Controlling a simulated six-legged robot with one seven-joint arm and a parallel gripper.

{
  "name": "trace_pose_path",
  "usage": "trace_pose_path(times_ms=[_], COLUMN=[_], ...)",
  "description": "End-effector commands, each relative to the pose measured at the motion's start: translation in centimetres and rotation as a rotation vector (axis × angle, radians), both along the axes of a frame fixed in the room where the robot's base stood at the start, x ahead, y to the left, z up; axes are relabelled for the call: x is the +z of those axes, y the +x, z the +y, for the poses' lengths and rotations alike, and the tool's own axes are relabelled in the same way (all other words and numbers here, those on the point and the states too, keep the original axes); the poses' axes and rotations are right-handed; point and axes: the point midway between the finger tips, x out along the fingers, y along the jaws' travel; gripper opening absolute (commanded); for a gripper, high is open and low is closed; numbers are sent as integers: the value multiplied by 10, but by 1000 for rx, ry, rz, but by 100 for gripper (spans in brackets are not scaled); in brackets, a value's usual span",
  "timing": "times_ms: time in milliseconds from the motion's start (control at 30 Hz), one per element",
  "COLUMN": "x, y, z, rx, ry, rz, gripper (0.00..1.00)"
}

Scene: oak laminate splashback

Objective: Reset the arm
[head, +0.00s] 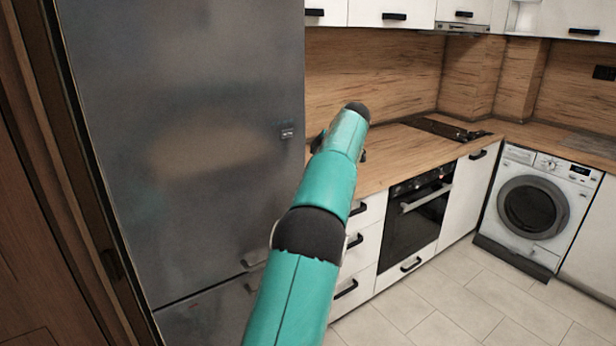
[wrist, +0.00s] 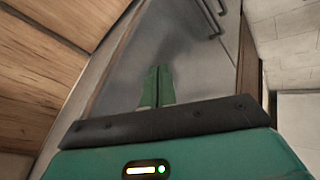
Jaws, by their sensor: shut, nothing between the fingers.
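My teal arm (head: 325,200) reaches up and forward across the middle of the head view, in front of the fridge's right edge and the counter. The arm hides my gripper in that view. In the wrist view my gripper's two green fingers (wrist: 157,70) are together, with nothing held between them. They point toward a smooth grey surface, which looks like the fridge front (wrist: 185,60). I cannot tell how far the fingertips are from it.
A tall grey fridge (head: 190,130) stands at left. A wooden counter (head: 400,155) with a dark hob (head: 440,128) runs right, above an oven (head: 415,215) and white drawers. A washing machine (head: 535,205) stands at right. The tiled floor (head: 470,300) is clear.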

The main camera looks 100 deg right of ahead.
Motion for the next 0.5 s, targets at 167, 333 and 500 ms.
trace_pose_path(times_ms=[167,333,500], x=[28,40,44], y=[-19,-28,-32], z=[7,11,14], rx=[-1,-1,0], ry=[-5,-4,-2], rz=[2,1,1], gripper=[0,0,0])
